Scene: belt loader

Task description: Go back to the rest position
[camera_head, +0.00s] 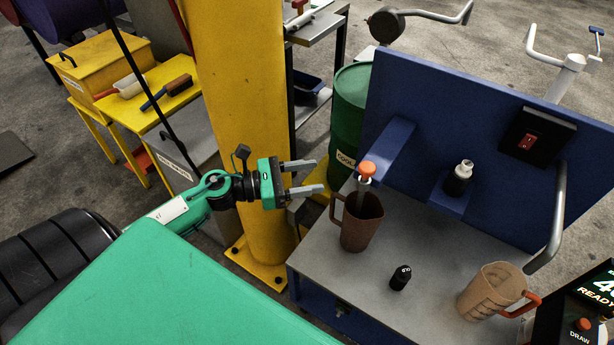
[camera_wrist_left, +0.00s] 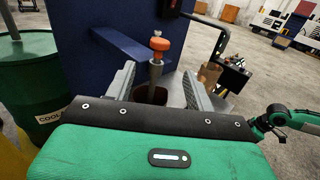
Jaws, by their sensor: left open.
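My left gripper (camera_head: 318,176) is open with nothing between its fingers. It is in the air beside the yellow column (camera_head: 235,90), left of the workbench (camera_head: 335,262). In the left wrist view the two grey fingers stand apart (camera_wrist_left: 158,82). Beyond the gap are an orange-topped spout (camera_wrist_left: 158,45) and a brown jug. In the head view the fingertips are apart from this brown jug (camera_head: 362,222), which stands upright under the spout. A green and black arm of mine shows at the right of the left wrist view; no right gripper fingers are visible.
A tan jug with an orange handle (camera_head: 492,290) and a small black bottle (camera_head: 400,278) stand on the bench. Another bottle (camera_head: 459,178) is on a blue ledge. A green drum (camera_head: 350,110) stands behind the gripper. A yellow table (camera_head: 150,112) holds brushes.

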